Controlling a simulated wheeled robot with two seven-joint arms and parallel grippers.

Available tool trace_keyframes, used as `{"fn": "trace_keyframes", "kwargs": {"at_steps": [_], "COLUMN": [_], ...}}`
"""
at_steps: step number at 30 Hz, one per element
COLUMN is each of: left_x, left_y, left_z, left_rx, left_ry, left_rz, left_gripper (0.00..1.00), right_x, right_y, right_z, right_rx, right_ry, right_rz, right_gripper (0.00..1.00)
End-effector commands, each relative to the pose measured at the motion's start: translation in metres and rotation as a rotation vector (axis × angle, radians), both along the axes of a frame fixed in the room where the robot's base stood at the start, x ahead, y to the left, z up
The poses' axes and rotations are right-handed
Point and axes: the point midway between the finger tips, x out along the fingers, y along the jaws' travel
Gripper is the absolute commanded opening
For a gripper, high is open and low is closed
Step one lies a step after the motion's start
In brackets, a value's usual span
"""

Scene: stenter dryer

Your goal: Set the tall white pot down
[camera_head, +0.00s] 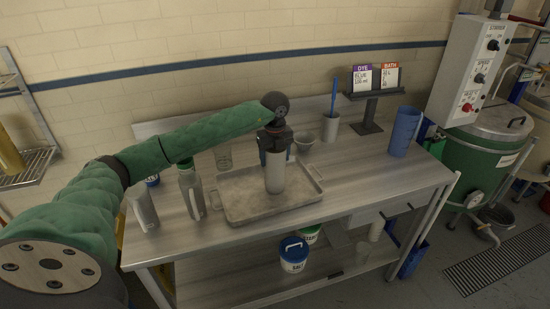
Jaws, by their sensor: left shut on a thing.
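The tall white pot (275,175) is a pale, light-grey looking cylinder, upright over the middle of the grey metal tray (240,209) on the table. My left gripper (274,150) comes down from above and is shut on the pot's upper part, which its fingers partly hide. The pot's foot is within the tray's outline; I cannot tell whether it touches the tray floor or hangs just above it. My right gripper is not in view.
The table right of the tray is clear.

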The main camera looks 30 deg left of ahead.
Motion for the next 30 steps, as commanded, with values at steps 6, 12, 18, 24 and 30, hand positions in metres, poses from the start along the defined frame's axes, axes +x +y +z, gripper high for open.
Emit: {"fn": "trace_keyframes", "kwargs": {"at_steps": [6,12,18,24,30], "left_x": [0.000,0.000,0.000,0.000,0.001], "left_y": [0.000,0.000,0.000,0.000,0.000], "left_z": [0.001,-0.001,-0.001,0.000,0.005], "left_rx": [0.000,-0.001,-0.001,-0.001,0.000], "left_ry": [-0.002,-0.001,-0.001,-0.001,-0.002], "left_rz": [0.000,0.000,0.000,0.000,0.000], "left_gripper": [0.11,0.77,0.91,0.91,0.91], "right_x": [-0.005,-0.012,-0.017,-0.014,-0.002], "right_y": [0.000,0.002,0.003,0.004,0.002], "right_z": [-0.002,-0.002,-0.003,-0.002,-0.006], "right_rx": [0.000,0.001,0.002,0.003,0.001], "right_ry": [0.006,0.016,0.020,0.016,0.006], "right_rz": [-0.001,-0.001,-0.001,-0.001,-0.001], "right_gripper": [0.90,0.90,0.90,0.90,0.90]}}
